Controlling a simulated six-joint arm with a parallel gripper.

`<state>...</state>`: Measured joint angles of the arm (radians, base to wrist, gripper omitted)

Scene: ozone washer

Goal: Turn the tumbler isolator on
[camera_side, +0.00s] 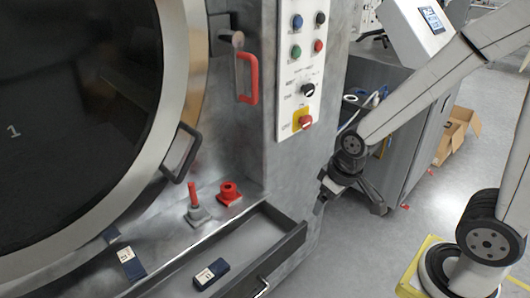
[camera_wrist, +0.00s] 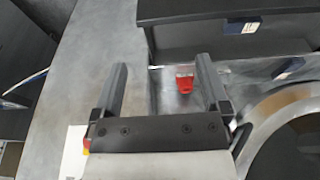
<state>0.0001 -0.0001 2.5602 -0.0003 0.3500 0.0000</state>
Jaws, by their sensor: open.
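No part carries a readable isolator label. A red rotary knob on a yellow plate (camera_side: 304,121) sits low on the white control panel (camera_side: 299,65). A lever with a red handle on a grey base (camera_side: 195,204) stands on the ledge beside a round red knob (camera_side: 229,192). My gripper (camera_side: 322,194) is open and empty, in front of the machine's corner, to the right of the ledge parts and below the panel. In the wrist view its fingers (camera_wrist: 160,64) are spread; a red part (camera_wrist: 183,82) shows beyond and between them, apart from both.
An open drawer (camera_side: 290,243) juts out below the ledge, with a dark labelled block (camera_side: 211,273) inside. A red handle (camera_side: 246,78) and the big round door (camera_side: 185,85) are to the left. Floor at right is partly clear, with a cardboard box (camera_side: 456,130).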

